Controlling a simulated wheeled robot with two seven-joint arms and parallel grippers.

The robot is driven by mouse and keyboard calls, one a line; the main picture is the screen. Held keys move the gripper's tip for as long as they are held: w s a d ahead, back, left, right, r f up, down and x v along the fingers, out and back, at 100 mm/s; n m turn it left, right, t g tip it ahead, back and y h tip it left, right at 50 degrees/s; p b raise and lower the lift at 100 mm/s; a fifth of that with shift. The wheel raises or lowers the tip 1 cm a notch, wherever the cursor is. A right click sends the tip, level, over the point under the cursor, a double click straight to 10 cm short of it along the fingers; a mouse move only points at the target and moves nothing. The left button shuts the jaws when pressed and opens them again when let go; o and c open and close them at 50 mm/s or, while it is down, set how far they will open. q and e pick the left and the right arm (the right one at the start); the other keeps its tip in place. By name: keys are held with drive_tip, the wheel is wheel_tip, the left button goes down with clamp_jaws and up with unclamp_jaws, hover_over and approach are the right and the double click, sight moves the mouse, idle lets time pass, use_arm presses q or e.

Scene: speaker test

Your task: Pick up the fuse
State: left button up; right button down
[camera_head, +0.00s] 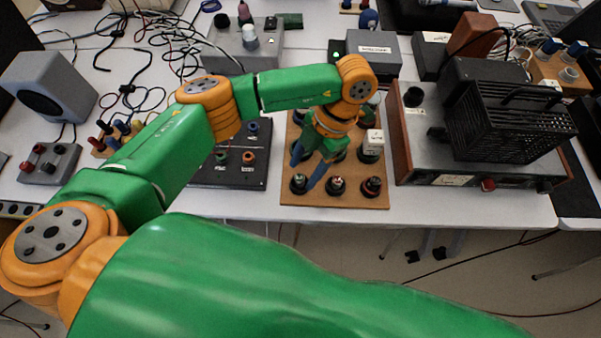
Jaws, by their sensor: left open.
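A wooden board (355,199) lies near the table's front edge and carries several round black sockets, three of them in its front row (336,186). A small white block (373,139) sits on a dark round base at the board's right side. I cannot tell for sure which of these pieces is the fuse. My left gripper (304,171) hangs over the left half of the board. Its blue fingers are apart and point down and left, with nothing seen between them. It hides part of the board's middle and back. My right gripper is not in view.
A large device with a black mesh cage (512,122) stands right of the board. A black panel with knobs (232,160) lies left of it. A grey speaker (52,84) and loose cables are at the left. A grey box (373,52) stands behind the board.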

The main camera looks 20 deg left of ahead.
use_arm(q)
drive_tip(key=shift+x, duration=1.05)
drive_tip(key=shift+w+f, duration=0.1)
drive_tip(key=shift+f, duration=0.05)
clamp_jaws()
